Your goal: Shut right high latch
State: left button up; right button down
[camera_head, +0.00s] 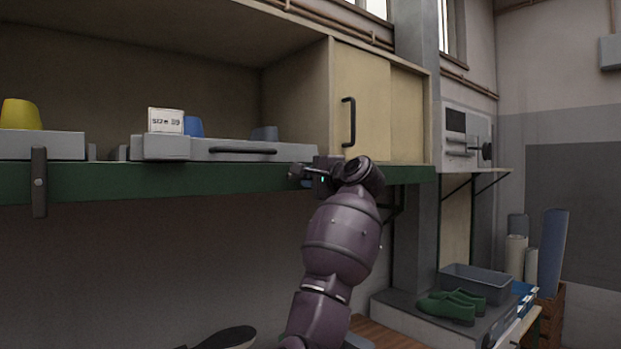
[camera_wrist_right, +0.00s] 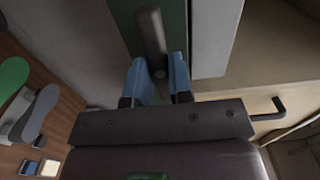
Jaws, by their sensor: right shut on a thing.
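My right gripper (camera_head: 316,174) is at the front green edge of the high shelf, by the right end of the grey drawer-like panel (camera_head: 215,146). In the right wrist view its blue fingertips (camera_wrist_right: 160,82) close on a dark grey latch bar (camera_wrist_right: 151,32). The bar lies roughly along the green edge (camera_wrist_right: 178,25), slightly tilted. In the head view the gripper hides most of this latch. A second latch (camera_head: 39,183) hangs upright across the green edge at the far left. My left gripper is not in view.
A tan cupboard (camera_head: 362,98) with a black handle stands just right of my gripper. A yellow cup (camera_head: 20,114) and a size sign (camera_head: 165,121) stand on the shelf. Below right are green shoes (camera_head: 450,306) and a grey bin (camera_head: 474,283).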

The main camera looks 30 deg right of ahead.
pick_arm(q)
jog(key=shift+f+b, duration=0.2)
jog(key=shift+b, duration=0.1)
pick_arm(e)
jog(key=shift+n, duration=0.4)
jog(key=shift+f+n+b, duration=0.15)
jog(key=shift+n+b, duration=0.35)
jog(key=shift+n, duration=0.5)
jog(key=n, duration=0.2)
jog(key=shift+n+b, duration=0.3)
jog(key=shift+n, duration=0.1)
jog(key=n, duration=0.2)
jog(key=shift+n, duration=0.3)
jog(key=n, duration=0.5)
pick_arm(q)
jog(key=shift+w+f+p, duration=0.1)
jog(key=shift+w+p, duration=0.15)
jog(key=shift+p, duration=0.35)
pick_arm(e)
jog(key=shift+n, duration=2.5)
jog(key=c, duration=1)
grip_release()
